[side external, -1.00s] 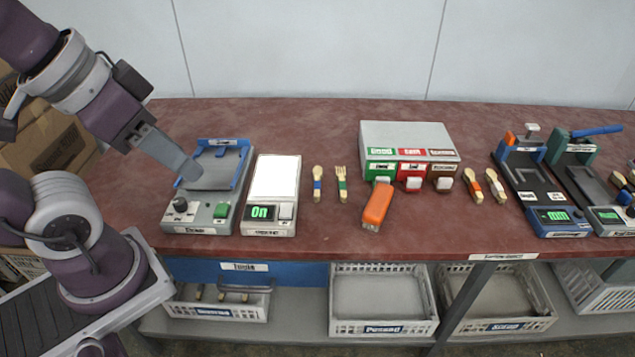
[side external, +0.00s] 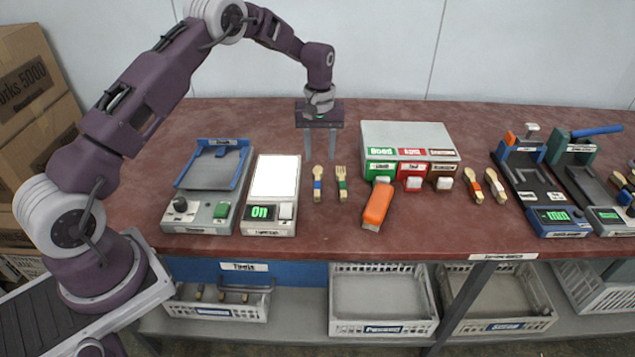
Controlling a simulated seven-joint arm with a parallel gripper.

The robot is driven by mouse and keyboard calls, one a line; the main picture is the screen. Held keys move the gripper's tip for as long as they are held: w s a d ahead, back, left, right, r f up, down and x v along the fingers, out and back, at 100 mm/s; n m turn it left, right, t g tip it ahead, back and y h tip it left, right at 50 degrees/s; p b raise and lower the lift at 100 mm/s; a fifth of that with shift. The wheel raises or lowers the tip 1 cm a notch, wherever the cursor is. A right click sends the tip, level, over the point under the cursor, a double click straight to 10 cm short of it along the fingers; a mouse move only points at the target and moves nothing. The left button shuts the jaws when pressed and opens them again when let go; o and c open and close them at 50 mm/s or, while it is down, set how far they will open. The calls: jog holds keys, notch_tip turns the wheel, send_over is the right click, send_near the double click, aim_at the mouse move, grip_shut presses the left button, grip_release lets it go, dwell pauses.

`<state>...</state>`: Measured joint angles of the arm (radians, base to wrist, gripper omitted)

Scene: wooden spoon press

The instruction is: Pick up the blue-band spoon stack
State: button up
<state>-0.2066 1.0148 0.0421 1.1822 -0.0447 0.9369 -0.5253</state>
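The blue-band spoon stack (side external: 317,184) lies on the red table, right of the lit white panel device. Its bowl end points to the back and a blue band wraps its handle. Whether it is several spoons deep is too small to tell. My gripper (side external: 319,157) points down just behind the bowl end, fingers spread apart and nothing between them. It looks to be above the table; its exact height is hard to tell.
A green-band fork (side external: 341,184) lies close to the spoon's right. The light panel (side external: 270,195) is to its left. An orange handheld tool (side external: 377,206) and a labelled grey box (side external: 408,135) stand to the right. Table in front of the spoon is clear.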

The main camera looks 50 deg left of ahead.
aim_at(317, 180)
jog(key=f, duration=0.5)
jog(key=s+f, duration=0.1)
jog(key=f, duration=0.2)
jog(key=shift+f, duration=0.1)
grip_shut()
